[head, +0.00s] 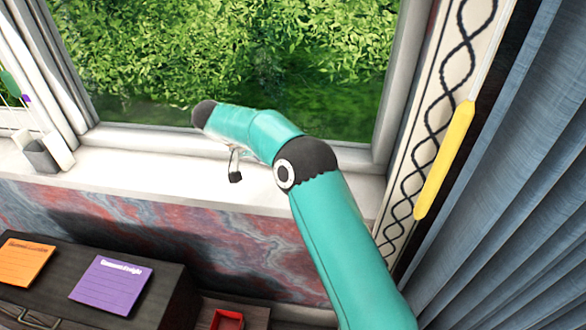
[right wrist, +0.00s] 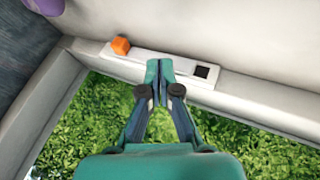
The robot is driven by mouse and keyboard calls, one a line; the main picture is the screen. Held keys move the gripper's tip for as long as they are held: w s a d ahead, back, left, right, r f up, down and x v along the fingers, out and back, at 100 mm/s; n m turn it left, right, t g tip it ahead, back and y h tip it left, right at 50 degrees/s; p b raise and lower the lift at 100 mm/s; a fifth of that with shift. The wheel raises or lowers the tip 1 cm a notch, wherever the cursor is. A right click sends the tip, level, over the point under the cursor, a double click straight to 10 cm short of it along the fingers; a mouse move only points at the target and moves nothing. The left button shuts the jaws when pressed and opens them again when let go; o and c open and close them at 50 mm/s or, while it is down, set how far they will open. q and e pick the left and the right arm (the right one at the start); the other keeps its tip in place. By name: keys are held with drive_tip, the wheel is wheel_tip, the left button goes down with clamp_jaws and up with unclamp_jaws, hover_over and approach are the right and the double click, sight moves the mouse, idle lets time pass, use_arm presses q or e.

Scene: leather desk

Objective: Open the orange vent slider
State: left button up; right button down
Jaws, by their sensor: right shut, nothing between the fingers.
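The orange slider knob (right wrist: 121,46) sits at the left end of a white vent strip (right wrist: 150,57) on the window frame in the right wrist view. A dark square (right wrist: 202,72) shows near the strip's right end. My right gripper (right wrist: 159,70) is shut and empty, its fingertips over the strip between the knob and the dark square, apart from the knob. I cannot tell whether the tips touch the strip. In the head view my right arm reaches across the window, and I cannot make out the slider there. My left gripper is not in view.
The window sill (head: 110,165) runs below the window, with a grey pot (head: 40,156) at its left. A yellow handle-like bar (head: 445,160) and a blue curtain (head: 530,190) are at the right. Orange (head: 25,262) and purple (head: 110,285) cards lie on a dark cabinet.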

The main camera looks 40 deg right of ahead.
drive_tip(key=x, duration=0.4)
drive_tip(key=shift+s+d+f, duration=0.25)
drive_tip(key=shift+s+d, duration=0.95)
drive_tip(key=shift+s, duration=0.05)
drive_tip(key=shift+s+d, duration=0.35)
drive_tip(key=shift+s, duration=0.25)
